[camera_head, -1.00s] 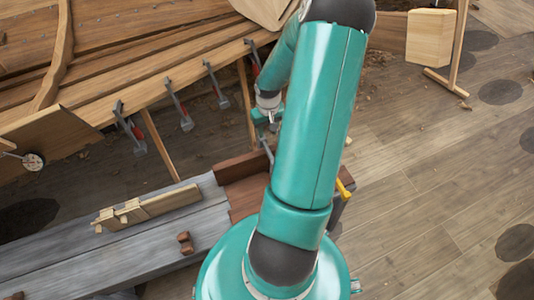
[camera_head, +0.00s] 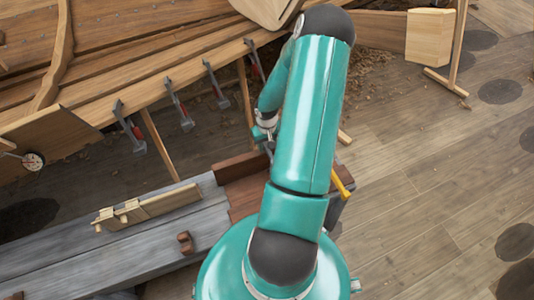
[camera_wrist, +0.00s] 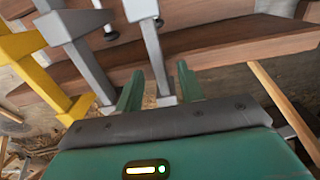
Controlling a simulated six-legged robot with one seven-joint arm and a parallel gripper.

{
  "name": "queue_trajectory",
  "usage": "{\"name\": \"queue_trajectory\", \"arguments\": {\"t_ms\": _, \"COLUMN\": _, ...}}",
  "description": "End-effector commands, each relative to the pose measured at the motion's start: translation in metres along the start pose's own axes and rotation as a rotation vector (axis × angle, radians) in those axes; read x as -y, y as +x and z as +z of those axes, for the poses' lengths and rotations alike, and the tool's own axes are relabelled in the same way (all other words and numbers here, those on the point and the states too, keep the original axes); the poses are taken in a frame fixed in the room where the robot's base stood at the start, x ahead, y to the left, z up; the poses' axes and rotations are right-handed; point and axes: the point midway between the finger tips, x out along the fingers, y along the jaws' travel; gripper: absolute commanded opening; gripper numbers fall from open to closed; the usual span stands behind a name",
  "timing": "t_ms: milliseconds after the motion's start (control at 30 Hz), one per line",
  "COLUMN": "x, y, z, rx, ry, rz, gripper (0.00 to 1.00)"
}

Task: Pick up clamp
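In the wrist view a pale grey clamp (camera_wrist: 152,45) has its bar showing between my gripper's (camera_wrist: 158,80) two green fingers. The fingers stand apart, with gaps on both sides of the bar; I cannot tell how deep the bar lies between them. A darker grey clamp (camera_wrist: 80,50) and a yellow clamp (camera_wrist: 27,52) are to its left. In the head view my gripper (camera_head: 264,134) is small and partly hidden by my arm, near the reddish-brown boards (camera_head: 240,165). The yellow clamp (camera_head: 341,184) shows just right of my arm; the grey ones are mostly hidden there.
Several red-handled clamps (camera_head: 178,107) hang along the wooden hull's edge (camera_head: 150,90) at upper left. A grey bench (camera_head: 140,245) holds wood pieces (camera_head: 150,207) and a small brown block (camera_head: 185,242). The plank floor (camera_head: 430,200) at right is mostly clear.

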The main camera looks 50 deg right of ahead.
Motion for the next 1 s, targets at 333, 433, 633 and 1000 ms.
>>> {"name": "queue_trajectory", "arguments": {"t_ms": 333, "x": -0.0001, "y": -0.0003, "z": 0.0004, "rx": 0.001, "ry": 0.000, "rz": 0.000, "gripper": 0.00}}
{"name": "queue_trajectory", "arguments": {"t_ms": 433, "x": -0.0001, "y": -0.0003, "z": 0.0004, "rx": 0.001, "ry": 0.001, "rz": 0.000, "gripper": 0.00}}
{"name": "queue_trajectory", "arguments": {"t_ms": 633, "x": -0.0002, "y": -0.0004, "z": 0.0005, "rx": 0.001, "ry": 0.001, "rz": 0.000, "gripper": 0.00}}
{"name": "queue_trajectory", "arguments": {"t_ms": 1000, "x": -0.0002, "y": -0.0006, "z": 0.0003, "rx": 0.001, "ry": 0.000, "rz": 0.000, "gripper": 0.00}}
